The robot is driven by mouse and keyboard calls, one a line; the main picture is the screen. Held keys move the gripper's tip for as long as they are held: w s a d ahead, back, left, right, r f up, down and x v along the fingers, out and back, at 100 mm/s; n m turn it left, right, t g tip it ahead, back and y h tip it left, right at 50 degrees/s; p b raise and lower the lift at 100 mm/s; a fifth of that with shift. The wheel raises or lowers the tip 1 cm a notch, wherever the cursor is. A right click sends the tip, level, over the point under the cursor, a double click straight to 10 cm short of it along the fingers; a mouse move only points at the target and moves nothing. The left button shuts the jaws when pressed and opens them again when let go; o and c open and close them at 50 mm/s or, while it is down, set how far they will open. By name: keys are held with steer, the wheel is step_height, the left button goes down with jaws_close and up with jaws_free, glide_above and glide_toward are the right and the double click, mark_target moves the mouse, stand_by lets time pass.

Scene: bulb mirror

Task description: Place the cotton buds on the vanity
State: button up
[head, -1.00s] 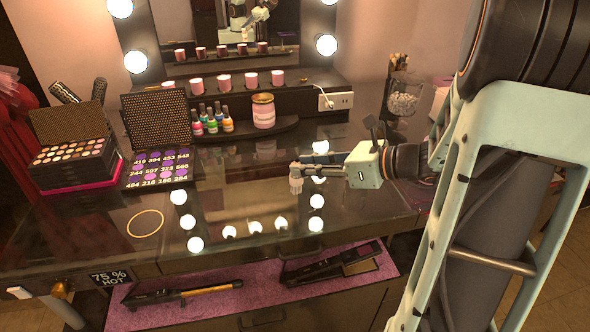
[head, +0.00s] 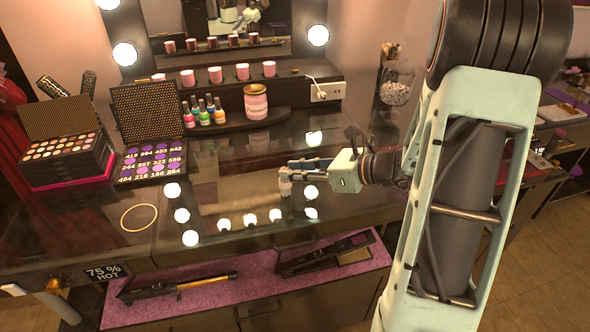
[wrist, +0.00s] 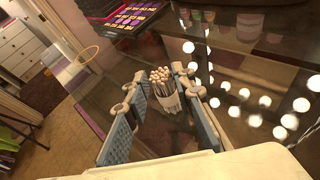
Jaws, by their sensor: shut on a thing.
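The cotton buds (wrist: 166,92) are a small upright bundle with pale tips, wrapped in a clear band, in the wrist view. My gripper (wrist: 164,86) is shut on the bundle, one blue-grey finger on each side. In the head view my gripper (head: 290,171) holds the cotton buds (head: 285,188) over the dark glossy top of the vanity (head: 225,195), towards its front middle. The bundle looks above the surface; the exact gap is hard to tell.
A gold ring (head: 139,217) lies at the front left of the vanity top. Eyeshadow palettes (head: 65,160), nail polishes (head: 204,112) and a pink jar (head: 256,102) stand behind. A glass jar (head: 396,88) is at back right. Hair irons lie on the purple shelf (head: 215,295) below.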

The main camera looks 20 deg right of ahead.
steer(key=o, duration=0.9)
steer(key=shift+f, duration=0.1)
steer(key=shift+r+p, duration=0.3)
steer(key=v, duration=1.2)
steer(key=shift+f+b, duration=0.1)
steer(key=shift+b, duration=0.25)
